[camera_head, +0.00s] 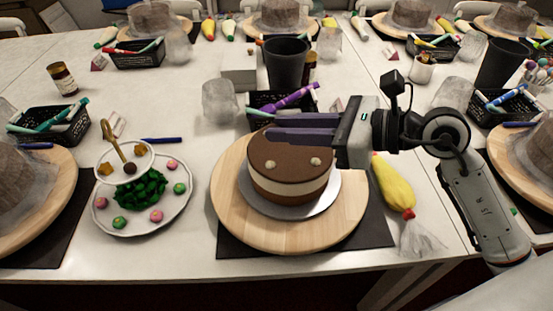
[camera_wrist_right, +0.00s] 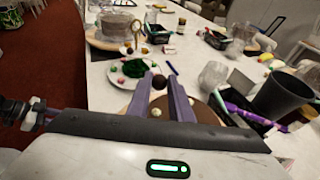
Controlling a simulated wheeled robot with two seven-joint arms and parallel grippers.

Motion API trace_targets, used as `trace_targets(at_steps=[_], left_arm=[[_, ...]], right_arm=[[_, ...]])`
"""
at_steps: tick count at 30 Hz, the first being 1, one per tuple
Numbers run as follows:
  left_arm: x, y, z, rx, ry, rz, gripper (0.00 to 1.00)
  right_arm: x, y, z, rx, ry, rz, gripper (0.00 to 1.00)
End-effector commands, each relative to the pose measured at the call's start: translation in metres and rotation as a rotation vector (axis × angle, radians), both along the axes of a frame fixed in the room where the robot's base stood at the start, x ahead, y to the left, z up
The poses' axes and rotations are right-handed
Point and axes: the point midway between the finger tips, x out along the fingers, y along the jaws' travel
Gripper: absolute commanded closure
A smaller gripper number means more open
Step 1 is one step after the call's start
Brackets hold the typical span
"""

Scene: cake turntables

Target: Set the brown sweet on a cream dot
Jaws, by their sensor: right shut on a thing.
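The brown sweet (camera_wrist_right: 159,80) shows in the right wrist view as a dark ball between the tips of my right gripper (camera_wrist_right: 159,83). The gripper is shut on it. The round cake (camera_head: 290,185) has a brown top and a cream band. Two cream dots show on its top, one front left (camera_head: 274,165) and one front right (camera_head: 315,162). The back of the top is hidden by the fingers. My left gripper is not in view.
The cake stands on a wooden turntable (camera_head: 232,215). Left of it is a white plate (camera_head: 178,215) with colored sweets and a small stand (camera_head: 123,165). A yellow piping bag (camera_head: 393,185) lies right. A black cup (camera_head: 286,62) and black basket (camera_head: 259,100) stand behind.

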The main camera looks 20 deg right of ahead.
Motion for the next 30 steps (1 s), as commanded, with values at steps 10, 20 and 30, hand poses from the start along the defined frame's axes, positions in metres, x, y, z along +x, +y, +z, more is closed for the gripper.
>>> trace_targets(at_steps=[10, 20, 30], left_arm=[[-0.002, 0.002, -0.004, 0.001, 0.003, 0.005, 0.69], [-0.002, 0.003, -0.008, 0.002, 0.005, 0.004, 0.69], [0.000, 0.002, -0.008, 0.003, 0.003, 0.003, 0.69]], right_arm=[[0.010, 0.005, -0.034, 0.009, -0.001, -0.032, 1.00], [0.010, 0.005, -0.074, 0.007, -0.002, -0.032, 1.00], [0.010, 0.004, -0.086, 0.006, -0.007, -0.030, 1.00]])
